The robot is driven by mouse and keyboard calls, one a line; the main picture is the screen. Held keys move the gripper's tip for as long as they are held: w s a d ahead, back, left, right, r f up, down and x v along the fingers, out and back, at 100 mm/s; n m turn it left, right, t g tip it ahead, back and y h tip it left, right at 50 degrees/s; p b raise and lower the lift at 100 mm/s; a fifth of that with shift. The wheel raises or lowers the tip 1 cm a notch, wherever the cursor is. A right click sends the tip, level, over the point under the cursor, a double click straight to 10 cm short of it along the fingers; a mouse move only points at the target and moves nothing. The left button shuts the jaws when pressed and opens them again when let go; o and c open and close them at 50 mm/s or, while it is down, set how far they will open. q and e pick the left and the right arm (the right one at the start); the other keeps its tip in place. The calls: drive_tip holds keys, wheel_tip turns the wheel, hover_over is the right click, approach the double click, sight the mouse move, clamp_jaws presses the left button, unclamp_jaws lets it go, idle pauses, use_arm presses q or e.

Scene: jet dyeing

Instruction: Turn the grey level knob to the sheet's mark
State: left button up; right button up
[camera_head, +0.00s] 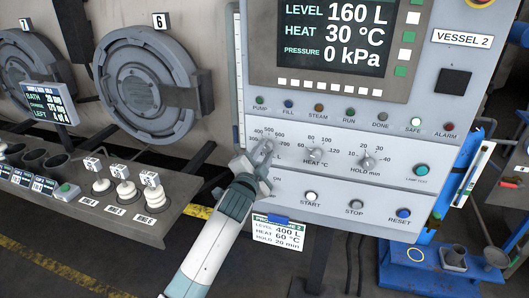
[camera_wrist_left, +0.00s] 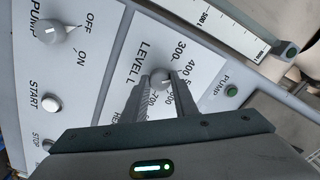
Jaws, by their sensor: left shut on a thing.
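The grey level knob (camera_head: 266,147) is on the control panel (camera_head: 330,182), under the display (camera_head: 335,40), mostly covered by my left gripper (camera_head: 259,163) in the head view. In the left wrist view the round knob (camera_wrist_left: 160,77) sits between the two fingers of my left gripper (camera_wrist_left: 157,92), which is shut on it. Its scale shows 300 to 700 around it; I cannot tell where its pointer stands. The sheet (camera_head: 278,233) below the panel reads LEVEL 400 L, HEAT 60 °C, HOLD 20 min. The display reads LEVEL 160 L. My right gripper is not in view.
The heat knob (camera_head: 314,154) and hold knob (camera_head: 368,162) are right of the level knob. Start (camera_head: 311,196), stop (camera_head: 355,205) and reset (camera_head: 403,213) buttons lie below. The pump switch (camera_wrist_left: 48,30) shows in the wrist view.

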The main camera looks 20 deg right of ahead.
use_arm(q)
drive_tip(key=shift+f, duration=0.1)
idle(0.3)
drive_tip(key=o, duration=1.1)
drive_tip(key=shift+c, duration=0.2)
drive_tip(key=shift+s+a, duration=0.1)
drive_tip(key=b+v, duration=0.3)
drive_tip(key=v, duration=1.4)
drive_tip(key=shift+b, duration=0.35)
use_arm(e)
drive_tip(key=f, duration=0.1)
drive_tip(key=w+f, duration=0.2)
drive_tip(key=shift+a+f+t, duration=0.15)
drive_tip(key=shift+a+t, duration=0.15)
use_arm(q)
drive_tip(key=shift+a, duration=0.1)
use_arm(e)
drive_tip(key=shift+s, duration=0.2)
